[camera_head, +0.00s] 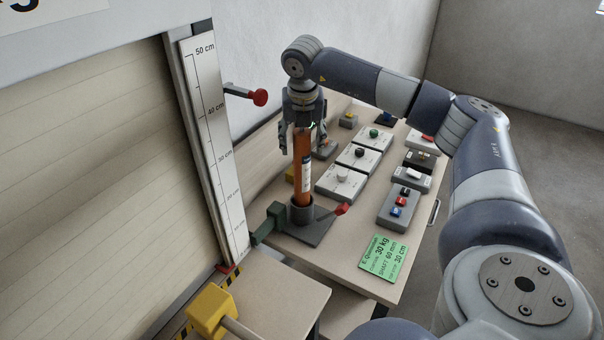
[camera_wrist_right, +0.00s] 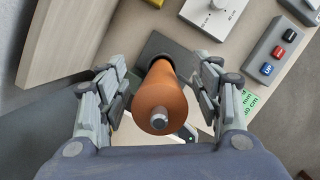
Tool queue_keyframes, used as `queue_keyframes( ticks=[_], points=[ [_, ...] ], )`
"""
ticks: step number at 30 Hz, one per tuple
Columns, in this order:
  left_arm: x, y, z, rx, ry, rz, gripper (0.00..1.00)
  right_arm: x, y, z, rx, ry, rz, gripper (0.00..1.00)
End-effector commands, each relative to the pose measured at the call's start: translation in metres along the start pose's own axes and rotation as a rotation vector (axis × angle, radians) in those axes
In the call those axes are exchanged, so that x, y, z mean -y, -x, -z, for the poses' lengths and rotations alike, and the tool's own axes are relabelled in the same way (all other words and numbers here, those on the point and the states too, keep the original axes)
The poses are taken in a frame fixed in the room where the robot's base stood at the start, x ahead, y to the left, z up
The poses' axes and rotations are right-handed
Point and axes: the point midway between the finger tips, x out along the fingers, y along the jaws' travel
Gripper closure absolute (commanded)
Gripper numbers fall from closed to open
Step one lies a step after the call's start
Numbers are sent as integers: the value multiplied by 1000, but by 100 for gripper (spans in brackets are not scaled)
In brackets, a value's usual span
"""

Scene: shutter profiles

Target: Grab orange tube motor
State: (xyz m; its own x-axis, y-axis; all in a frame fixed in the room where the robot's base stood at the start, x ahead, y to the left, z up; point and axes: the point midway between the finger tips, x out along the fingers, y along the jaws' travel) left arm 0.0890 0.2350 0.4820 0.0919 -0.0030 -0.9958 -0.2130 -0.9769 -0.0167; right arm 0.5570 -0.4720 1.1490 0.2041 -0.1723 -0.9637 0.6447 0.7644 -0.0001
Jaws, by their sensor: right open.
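The orange tube motor (camera_head: 302,170) stands upright in a grey round socket on a flat base plate (camera_head: 311,231) on the table. A white label is on its side. My right gripper (camera_head: 303,140) is above it, pointing down, with its fingers around the tube's upper end. In the right wrist view, the motor (camera_wrist_right: 160,95) with its metal shaft tip sits between the open fingers (camera_wrist_right: 163,92). Gaps show on both sides, so the fingers appear apart from it. My left gripper is not in view.
Several control boxes with knobs and buttons (camera_head: 398,206) stand right of the motor. A green label card (camera_head: 383,257) lies at the table's front. A red-handled lever (camera_head: 341,209) is beside the socket. A shutter with a centimetre scale (camera_head: 213,140) stands at the left.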

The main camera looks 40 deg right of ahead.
Motion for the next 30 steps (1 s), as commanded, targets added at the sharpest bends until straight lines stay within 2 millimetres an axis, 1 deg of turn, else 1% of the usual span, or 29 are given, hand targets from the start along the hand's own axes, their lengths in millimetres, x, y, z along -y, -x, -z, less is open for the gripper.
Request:
queue_keyframes(
  ticks=[1, 2, 3, 5, 6, 8, 9, 20, 23, 26, 30],
  points=[
    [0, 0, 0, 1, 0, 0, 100, 0, 0, 0, 0, 0, 0, 40],
    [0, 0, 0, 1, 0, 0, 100, 0, 0, 0, 0, 0, 0, 45],
    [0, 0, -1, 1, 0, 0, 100, 0, 0, 0, 0, 0, 0, 54],
    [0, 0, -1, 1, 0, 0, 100, 0, 0, 0, 0, 0, -1, 68],
    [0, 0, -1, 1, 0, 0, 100, 0, 0, 0, 0, 0, -1, 77],
    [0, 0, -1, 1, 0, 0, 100, 0, 0, 0, 0, 0, -1, 90],
    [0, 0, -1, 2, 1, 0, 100, 0, 0, 0, 0, 0, 0, 99],
    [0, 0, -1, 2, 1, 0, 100, -1, 3, -2, 5, -1, -5, 100],
    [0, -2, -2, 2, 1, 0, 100, -1, 7, -3, 6, -1, -5, 100],
    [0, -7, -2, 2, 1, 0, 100, -2, 17, -6, 8, -2, -9, 100],
    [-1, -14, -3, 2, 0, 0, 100, -2, 40, -12, 8, -2, -9, 100]
  ],
)
